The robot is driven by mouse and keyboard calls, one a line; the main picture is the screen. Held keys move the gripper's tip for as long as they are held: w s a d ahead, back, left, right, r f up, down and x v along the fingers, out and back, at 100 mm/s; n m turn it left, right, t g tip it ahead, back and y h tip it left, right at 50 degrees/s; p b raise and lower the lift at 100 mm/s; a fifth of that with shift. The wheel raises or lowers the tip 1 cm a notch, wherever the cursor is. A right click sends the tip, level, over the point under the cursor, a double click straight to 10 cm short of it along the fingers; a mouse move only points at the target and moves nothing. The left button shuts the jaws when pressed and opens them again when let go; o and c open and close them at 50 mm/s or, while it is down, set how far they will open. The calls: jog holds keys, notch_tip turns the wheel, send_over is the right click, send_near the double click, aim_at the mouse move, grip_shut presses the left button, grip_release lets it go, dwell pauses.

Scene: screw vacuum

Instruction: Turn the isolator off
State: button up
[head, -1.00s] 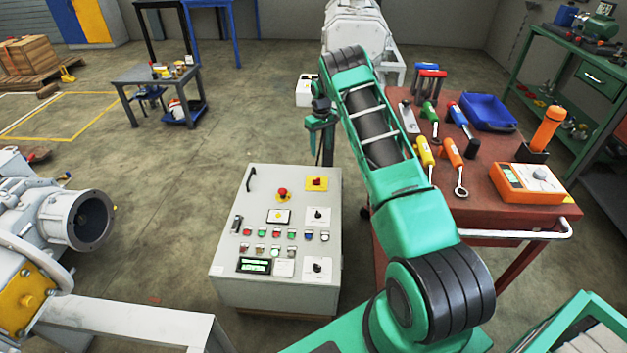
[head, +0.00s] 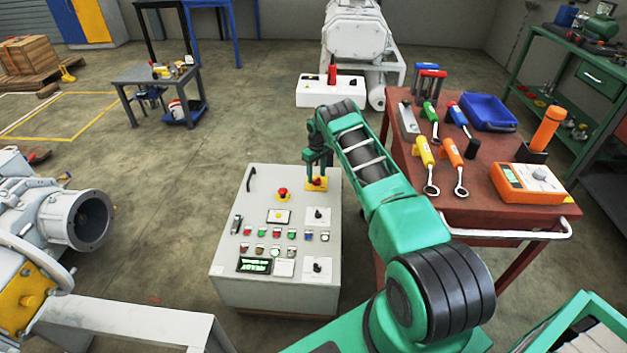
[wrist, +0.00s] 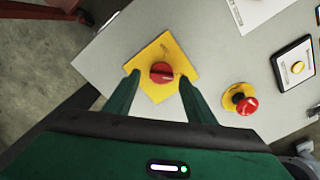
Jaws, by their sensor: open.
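The isolator (wrist: 162,73) is a red rotary knob on a square yellow plate (wrist: 158,50) at the top right corner of the grey control panel (head: 230,272). It also shows in the head view (head: 316,182), partly covered by my gripper. My gripper (wrist: 158,84) is open, with its two green fingers on either side of the knob in the wrist view. The fingers look apart from the knob; whether they reach down to its height I cannot tell. In the head view my gripper (head: 317,172) is over the isolator, pointing down.
A red emergency stop button (wrist: 246,105) on a yellow base sits beside the isolator. The panel also carries several small buttons and two black selector knobs. A red tool cart (head: 480,213) with tools stands to the right. A white box (head: 331,92) stands behind.

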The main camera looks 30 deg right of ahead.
jog(key=shift+f, duration=0.8)
